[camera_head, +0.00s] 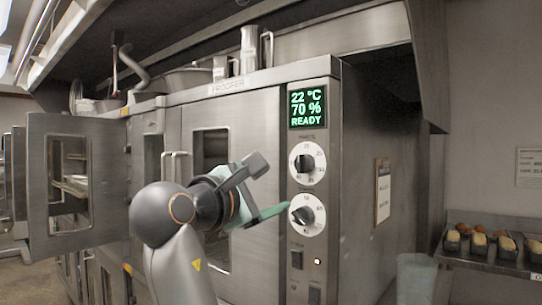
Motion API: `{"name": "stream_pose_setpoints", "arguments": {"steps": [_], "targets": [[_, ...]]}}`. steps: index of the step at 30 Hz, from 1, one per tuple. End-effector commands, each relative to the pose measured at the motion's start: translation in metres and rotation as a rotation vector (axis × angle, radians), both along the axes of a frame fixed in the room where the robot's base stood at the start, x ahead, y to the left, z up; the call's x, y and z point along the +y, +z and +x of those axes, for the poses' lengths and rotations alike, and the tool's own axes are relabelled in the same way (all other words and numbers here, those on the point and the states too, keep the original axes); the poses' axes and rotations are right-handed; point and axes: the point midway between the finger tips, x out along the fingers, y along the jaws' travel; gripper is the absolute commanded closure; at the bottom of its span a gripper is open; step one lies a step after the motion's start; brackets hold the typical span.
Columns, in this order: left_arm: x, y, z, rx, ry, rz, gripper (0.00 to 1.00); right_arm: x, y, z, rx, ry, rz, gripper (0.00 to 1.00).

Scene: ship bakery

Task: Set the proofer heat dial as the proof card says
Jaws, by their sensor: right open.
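The steel proofer (357,255) carries two white round dials with black knobs on its front panel: an upper dial (305,162) and a lower dial (306,215). Their labels are too small to tell which is heat. The green display (308,109) above them reads 22 °C, 70 %, READY. A board with a paper (383,191) hangs on the proofer's right side; its text cannot be read. My right gripper (264,187) is open and empty, just left of the dials. Its green-edged lower finger ends beside the lower dial; I cannot tell whether they touch. My left gripper is out of view.
An oven door (61,188) stands open at the left. Small switches (297,257) sit below the dials. At the right, a rack (490,262) holds several loaf tins, near a pale bin (415,278). Another paper (530,168) hangs on the wall.

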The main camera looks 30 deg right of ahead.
Motion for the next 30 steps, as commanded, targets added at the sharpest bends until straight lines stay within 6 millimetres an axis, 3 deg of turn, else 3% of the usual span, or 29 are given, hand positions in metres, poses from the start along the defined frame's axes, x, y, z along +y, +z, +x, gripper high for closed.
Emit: {"name": "stream_pose_setpoints", "arguments": {"steps": [1, 3, 8, 24, 30], "targets": [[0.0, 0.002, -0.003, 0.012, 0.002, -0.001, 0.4, 0.005, 0.017, -0.01, 0.01, -0.015, -0.001, 0.2], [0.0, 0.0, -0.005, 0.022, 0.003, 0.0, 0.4, 0.008, 0.028, -0.02, 0.028, -0.033, -0.004, 0.2], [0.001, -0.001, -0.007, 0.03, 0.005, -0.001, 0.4, 0.006, 0.036, -0.025, 0.044, -0.048, -0.005, 0.2], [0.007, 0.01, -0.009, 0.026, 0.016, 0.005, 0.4, -0.076, 0.036, 0.023, 0.043, -0.046, -0.004, 0.2], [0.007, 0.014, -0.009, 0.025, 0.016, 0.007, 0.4, -0.094, 0.035, 0.033, 0.042, -0.045, -0.007, 0.2]]}}
